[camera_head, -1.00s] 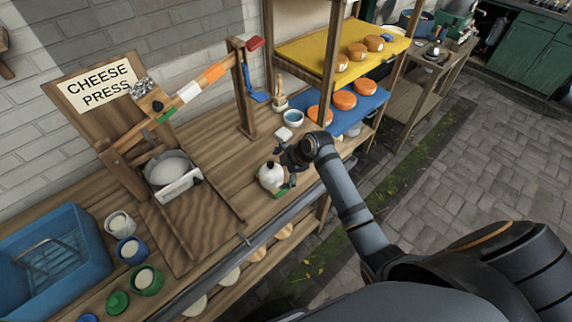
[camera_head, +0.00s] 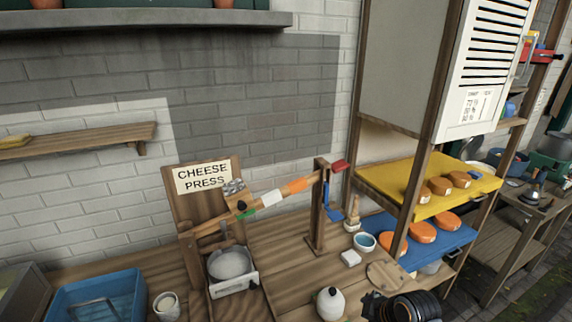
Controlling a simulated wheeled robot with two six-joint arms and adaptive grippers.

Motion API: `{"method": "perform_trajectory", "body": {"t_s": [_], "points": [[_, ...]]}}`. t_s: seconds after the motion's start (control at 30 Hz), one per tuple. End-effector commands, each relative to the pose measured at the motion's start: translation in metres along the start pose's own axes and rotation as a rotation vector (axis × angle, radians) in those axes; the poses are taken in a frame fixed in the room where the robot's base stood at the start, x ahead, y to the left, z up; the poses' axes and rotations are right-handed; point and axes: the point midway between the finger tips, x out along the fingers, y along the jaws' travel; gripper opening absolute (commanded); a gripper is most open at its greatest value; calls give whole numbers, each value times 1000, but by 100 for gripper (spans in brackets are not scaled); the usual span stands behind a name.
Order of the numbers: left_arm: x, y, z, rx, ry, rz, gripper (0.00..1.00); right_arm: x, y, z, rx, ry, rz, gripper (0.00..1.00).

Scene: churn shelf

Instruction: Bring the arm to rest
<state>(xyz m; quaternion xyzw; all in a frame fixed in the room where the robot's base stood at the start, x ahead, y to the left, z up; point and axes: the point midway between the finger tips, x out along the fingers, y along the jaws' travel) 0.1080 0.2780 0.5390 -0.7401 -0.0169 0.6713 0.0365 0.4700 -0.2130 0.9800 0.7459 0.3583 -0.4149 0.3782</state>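My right gripper (camera_head: 372,303) shows only in part at the bottom edge, dark, with the wrist beside it on the right. It is low at the front of the wooden bench, just right of a round white pot with a dark knob (camera_head: 330,303). The fingers are too cut off and dark to tell whether they are open or shut, and no held thing can be made out. My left gripper is not in view.
The cheese press (camera_head: 203,178) with its lever and metal pot (camera_head: 229,264) stands on the bench. A blue tub (camera_head: 95,297) is at left. A blue bowl (camera_head: 365,242), white block (camera_head: 350,258) and round board (camera_head: 384,275) lie near shelves of orange cheeses (camera_head: 422,232).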

Motion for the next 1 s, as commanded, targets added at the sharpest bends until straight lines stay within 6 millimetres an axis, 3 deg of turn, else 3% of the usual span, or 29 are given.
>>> {"method": "perform_trajectory", "body": {"t_s": [0.03, 0.2, 0.57, 0.77, 1.0], "points": [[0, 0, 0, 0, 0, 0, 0, -1, -21, 10, 107, -33, 0, 100], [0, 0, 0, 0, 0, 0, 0, -14, -65, 38, 442, -130, 46, 100], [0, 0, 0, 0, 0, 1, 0, -56, -124, 84, 994, -264, 199, 100], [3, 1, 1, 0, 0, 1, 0, 6, -126, 108, 1000, -286, 187, 100], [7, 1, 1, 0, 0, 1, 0, 83, -146, 148, 1010, -316, 169, 100]]}}
